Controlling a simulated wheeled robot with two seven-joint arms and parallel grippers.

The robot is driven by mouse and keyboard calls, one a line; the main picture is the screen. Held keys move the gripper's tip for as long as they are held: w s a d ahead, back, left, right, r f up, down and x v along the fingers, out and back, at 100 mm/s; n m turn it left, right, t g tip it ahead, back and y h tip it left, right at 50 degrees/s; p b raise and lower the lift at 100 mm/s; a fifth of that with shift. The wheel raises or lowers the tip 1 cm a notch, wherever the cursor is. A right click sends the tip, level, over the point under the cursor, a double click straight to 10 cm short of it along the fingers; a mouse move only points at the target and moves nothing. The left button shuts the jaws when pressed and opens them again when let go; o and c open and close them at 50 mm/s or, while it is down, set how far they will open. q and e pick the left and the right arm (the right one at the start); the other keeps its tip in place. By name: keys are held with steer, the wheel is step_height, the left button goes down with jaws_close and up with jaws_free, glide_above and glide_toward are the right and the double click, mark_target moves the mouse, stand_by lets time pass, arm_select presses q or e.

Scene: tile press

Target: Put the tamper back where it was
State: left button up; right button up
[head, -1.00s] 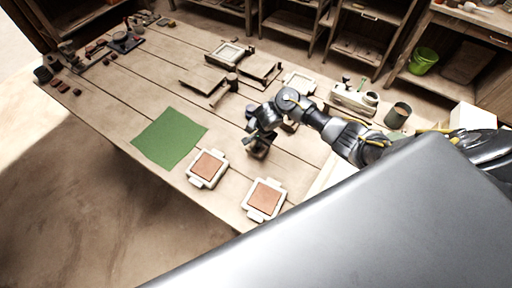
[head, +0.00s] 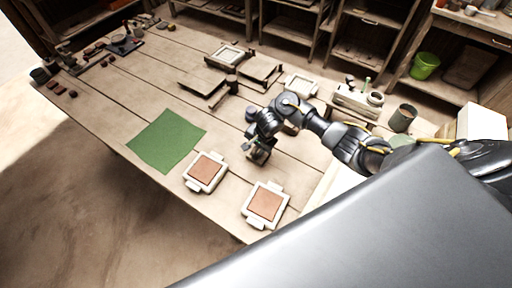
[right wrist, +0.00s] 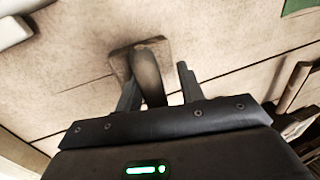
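The tamper (right wrist: 150,72) shows in the right wrist view as a dark upright handle on a square brownish base with rounded corners. My right gripper (right wrist: 159,88) has its fingers apart on either side of the handle. The handle is close to the left finger, and a gap shows between it and the right finger. In the head view my right gripper (head: 258,157) is low over the table, to the right of the green mat (head: 167,141), and hides most of the tamper. My left gripper is not in view.
Two white moulds with clay tiles, the left one (head: 205,171) and the right one (head: 265,204), lie near the front edge. Wooden stands (head: 203,81), a white holder (head: 357,101) and a dark can (head: 402,118) stand farther back. The table's middle left is clear.

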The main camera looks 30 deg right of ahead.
mark_target(263, 156)
steer(key=shift+s, duration=0.1)
steer(key=p+v, duration=0.7)
steer(key=v, duration=0.5)
